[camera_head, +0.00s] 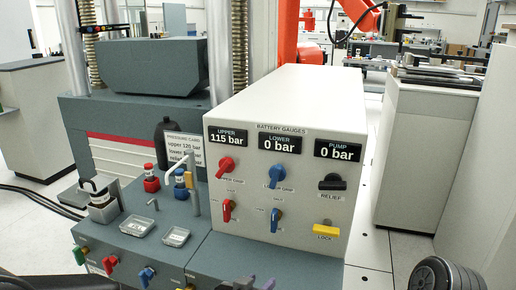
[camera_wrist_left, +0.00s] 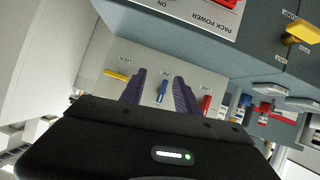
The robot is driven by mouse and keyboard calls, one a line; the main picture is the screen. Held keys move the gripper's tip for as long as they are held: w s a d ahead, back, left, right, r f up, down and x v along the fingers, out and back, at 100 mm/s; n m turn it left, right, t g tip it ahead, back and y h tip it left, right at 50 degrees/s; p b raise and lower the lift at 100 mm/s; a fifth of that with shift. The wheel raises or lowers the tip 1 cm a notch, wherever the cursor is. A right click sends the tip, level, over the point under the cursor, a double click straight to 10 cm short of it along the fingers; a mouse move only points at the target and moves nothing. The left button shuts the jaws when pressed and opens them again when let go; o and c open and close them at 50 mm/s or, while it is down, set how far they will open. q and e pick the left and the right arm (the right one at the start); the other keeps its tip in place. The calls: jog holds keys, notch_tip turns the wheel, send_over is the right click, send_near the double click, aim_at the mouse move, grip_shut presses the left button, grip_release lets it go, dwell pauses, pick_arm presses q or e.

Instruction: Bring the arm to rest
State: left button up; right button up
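My left gripper (camera_head: 247,284) shows only as dark fingertips at the bottom edge of the head view, in front of and below the gauge box. In the left wrist view its two fingers (camera_wrist_left: 159,76) stand apart with nothing between them. The blue lower lever (camera_wrist_left: 162,92) of the gauge box shows in the gap, behind the fingers. My right gripper is not in view.
The white gauge box (camera_head: 290,100) reads upper 115, lower 0, pump 0 bar. Its yellow lock lever (camera_head: 326,230) is at lower right. Small trays (camera_head: 137,225) and red and blue capped bottles (camera_head: 151,179) stand left of it. A cabinet (camera_head: 422,150) stands right, past open floor.

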pick_arm(q)
jog(key=s+a+f+n+g, duration=0.1)
jog(key=s+a+f+g, duration=0.3)
jog(key=f, duration=0.6)
jog(key=s+d+f+n+g, duration=0.1)
jog(key=s+f+g, duration=0.1)
jog(key=s+f, duration=0.55)
jog(key=s+a+f+n+g, duration=0.1)
jog(key=s+a+f+g, duration=0.1)
jog(key=s+f, duration=0.45)
jog(key=s+a+f+n+g, duration=0.1)
jog(key=s+a+f+g, duration=0.15)
jog(key=s+f, duration=0.45)
notch_tip(320, 180, up, 19)
jog(key=p, duration=2)
jog(key=shift+n+y, duration=0.4)
jog(key=shift+a, duration=0.1)
